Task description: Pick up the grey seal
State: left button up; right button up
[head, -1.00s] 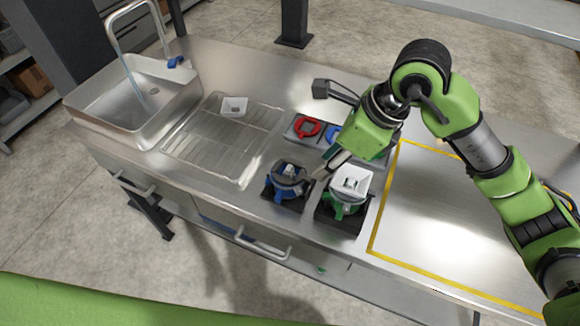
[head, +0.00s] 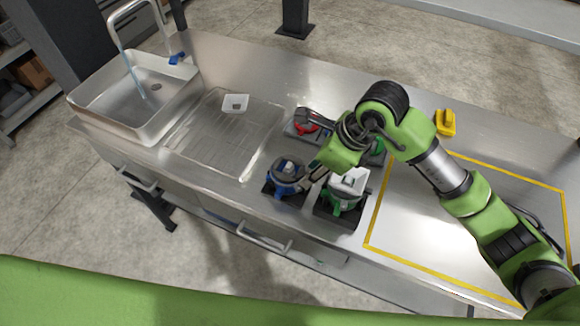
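I cannot pick out a grey seal for certain. My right gripper (head: 314,176) is between the blue dispenser (head: 284,178) and the green dispenser (head: 346,200), close to the blue one's upper right side. Its fingers are small and partly merge with the dispensers, so I cannot tell whether they are open or hold anything. The blue dispenser has a small pale part on top. The green dispenser has a white square funnel (head: 350,181) on top. Behind, a red ring-shaped piece (head: 305,127) and a green piece (head: 377,146) show beside my arm, which hides the space between them. My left gripper is not in view.
A sink (head: 130,98) and a ribbed drainboard (head: 205,140) with a small white funnel (head: 235,103) are on the left. A yellow object (head: 445,122) stands at the back. A yellow-outlined area (head: 420,225) on the right is bare under my arm.

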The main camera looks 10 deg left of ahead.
jog(key=shift+f, duration=0.15)
grip_shut()
dwell(0.4)
